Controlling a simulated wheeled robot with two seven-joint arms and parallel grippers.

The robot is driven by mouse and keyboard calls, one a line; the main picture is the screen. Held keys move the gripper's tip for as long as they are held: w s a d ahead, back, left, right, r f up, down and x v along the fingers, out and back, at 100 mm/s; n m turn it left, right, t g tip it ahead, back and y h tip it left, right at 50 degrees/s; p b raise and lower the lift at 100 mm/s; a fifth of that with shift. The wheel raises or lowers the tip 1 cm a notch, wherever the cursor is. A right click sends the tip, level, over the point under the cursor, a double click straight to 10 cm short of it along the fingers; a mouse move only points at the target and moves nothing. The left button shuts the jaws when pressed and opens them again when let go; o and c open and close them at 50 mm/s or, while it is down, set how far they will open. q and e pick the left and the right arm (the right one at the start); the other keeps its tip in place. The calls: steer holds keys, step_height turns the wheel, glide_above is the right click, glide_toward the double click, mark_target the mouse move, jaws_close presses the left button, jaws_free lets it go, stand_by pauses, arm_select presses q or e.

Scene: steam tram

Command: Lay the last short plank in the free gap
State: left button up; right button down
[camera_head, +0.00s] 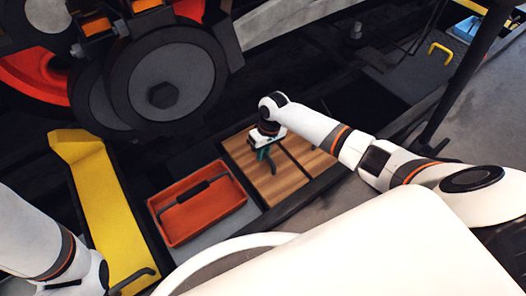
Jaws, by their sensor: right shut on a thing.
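Two brown wooden short planks lie side by side in a dark frame right of centre: a left plank (258,182) and a right plank (316,157). A thin dark line runs between them. My right gripper (265,155) points down over the left plank and is shut, it seems on this plank. Its green-and-dark fingers reach the plank's top. The exact grip is too small to see. The left plank looks flat and level with the right one; whether it rests fully cannot be told. My left arm shows at the lower left, but its gripper is out of view.
A red-orange tray (205,220) with a dark handle stands left of the planks. A yellow channel-shaped piece (101,205) lies further left. Large dark wheels (165,75) rise behind. A yellow handle (441,50) is at upper right. Grey floor is bare beyond the frame's near edge.

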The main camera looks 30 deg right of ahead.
steer(key=c, duration=1.3)
jaws_free()
steer(key=shift+c, duration=0.2)
steer(key=shift+f, duration=0.1)
step_height(320, 180, up, 12)
steer(key=d+p, duration=0.2)
steer(key=p, duration=0.8)
steer(key=shift+w+d, duration=0.15)
steer(key=shift+w, duration=0.05)
